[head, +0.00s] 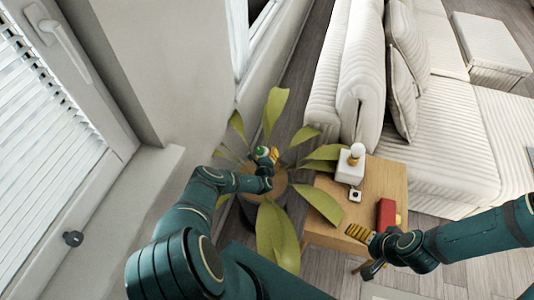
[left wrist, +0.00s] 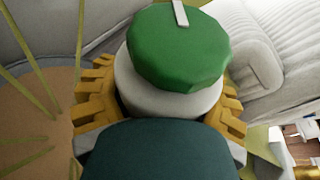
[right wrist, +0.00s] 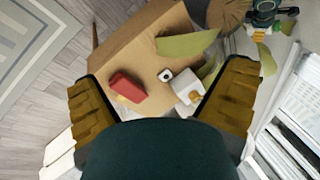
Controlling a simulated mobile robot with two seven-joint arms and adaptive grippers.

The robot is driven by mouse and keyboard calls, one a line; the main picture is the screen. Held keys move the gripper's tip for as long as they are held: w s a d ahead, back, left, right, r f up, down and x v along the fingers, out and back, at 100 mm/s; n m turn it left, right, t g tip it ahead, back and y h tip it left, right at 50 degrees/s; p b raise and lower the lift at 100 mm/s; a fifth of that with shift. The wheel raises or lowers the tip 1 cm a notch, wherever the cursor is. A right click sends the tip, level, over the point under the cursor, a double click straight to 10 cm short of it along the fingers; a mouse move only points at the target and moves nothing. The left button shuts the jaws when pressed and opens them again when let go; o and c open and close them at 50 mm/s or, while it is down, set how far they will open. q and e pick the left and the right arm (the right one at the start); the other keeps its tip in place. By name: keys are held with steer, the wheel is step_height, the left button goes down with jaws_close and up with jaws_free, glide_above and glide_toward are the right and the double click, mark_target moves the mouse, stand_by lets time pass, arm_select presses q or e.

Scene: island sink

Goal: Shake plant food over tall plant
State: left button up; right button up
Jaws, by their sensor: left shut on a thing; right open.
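My left gripper (head: 267,158) is shut on the plant food, a white bottle with a green cap (left wrist: 178,48) that fills the left wrist view. The bottle also shows small in the head view (head: 262,151), above the middle of the tall plant (head: 271,230). The plant has broad yellow-green leaves spreading around a dark pot (head: 246,208), partly hidden by my left arm. Brown soil (left wrist: 35,115) shows below the bottle in the left wrist view. My right gripper (head: 366,245) is open and empty by the side table's front edge; its fingers are apart in the right wrist view (right wrist: 158,98).
A wooden side table (head: 383,176) right of the plant holds a white dispenser (head: 350,165), a small white cube (head: 355,195) and a red box (head: 386,213). A white sofa (head: 350,65) stands behind. The wall and window sill (head: 150,180) are close on the left.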

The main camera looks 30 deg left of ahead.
arm_select(q)
steer(key=n+b, duration=0.1)
steer(key=b, duration=0.1)
steer(key=f+n+t+b, duration=0.1)
steer(key=f+n+b, duration=0.1)
steer(key=b, duration=0.1)
steer(key=shift+w+d+t+b, duration=0.35)
steer(key=shift+w+d+t, duration=0.05)
steer(key=shift+w+d+f+n+t+y+b, duration=0.1)
steer(key=shift+f+n+t+y+b, duration=0.5)
steer(key=shift+n+b, duration=1.65)
steer(key=shift+f+n+t+y+b, duration=0.45)
steer(key=shift+n+t+y+b, duration=0.15)
steer(key=shift+n+b, duration=1.55)
steer(key=shift+w+d+f+n+t+y+b, duration=0.1)
steer(key=shift+f+n+t+y+b, duration=0.5)
steer(key=shift+n+b, duration=1.65)
arm_select(e)
step_height(320, 180, down, 19)
steer(key=shift+s+a+f+p, duration=0.15)
steer(key=shift+s+a+p, duration=0.1)
steer(key=shift+s+p, duration=0.15)
arm_select(q)
steer(key=shift+r+n, duration=0.1)
steer(key=shift+n, duration=0.25)
